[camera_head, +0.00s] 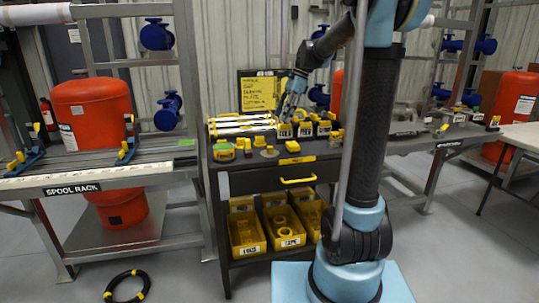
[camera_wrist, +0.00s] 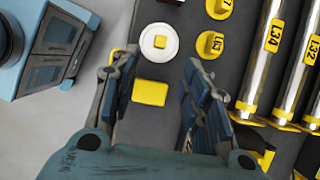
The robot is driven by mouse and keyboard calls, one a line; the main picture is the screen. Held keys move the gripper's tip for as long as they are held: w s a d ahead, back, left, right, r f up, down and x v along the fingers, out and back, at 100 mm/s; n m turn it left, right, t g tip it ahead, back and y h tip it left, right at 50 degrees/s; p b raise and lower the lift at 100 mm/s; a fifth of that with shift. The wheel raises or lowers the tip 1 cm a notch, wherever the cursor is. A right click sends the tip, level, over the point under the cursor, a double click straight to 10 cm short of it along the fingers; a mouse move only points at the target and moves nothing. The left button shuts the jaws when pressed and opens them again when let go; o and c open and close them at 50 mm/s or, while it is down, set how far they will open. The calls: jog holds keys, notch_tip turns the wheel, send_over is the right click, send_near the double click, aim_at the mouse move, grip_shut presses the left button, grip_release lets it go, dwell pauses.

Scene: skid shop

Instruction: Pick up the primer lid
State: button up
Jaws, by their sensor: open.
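A pale round disc with a square yellow knob, which looks like the primer lid (camera_wrist: 149,50), lies flat on the dark cart top. It also shows near the front of the cart top in the head view (camera_head: 270,152). No name can be read on it. My gripper (camera_wrist: 163,76) is open, with nothing held between its fingers. It points down over the cart, and the lid appears just beyond the fingertips in the wrist view. In the head view my gripper (camera_head: 288,112) is above the back part of the cart.
Yellow caps (camera_wrist: 211,44) sit beside the lid, and labelled silver tubes (camera_wrist: 284,60) lie to the right. Yellow bins (camera_head: 247,232) stand on the cart's lower shelf. A black hose coil (camera_head: 125,296) lies on the floor.

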aim_at(270, 150)
jog(key=x, duration=1.4)
grip_shut()
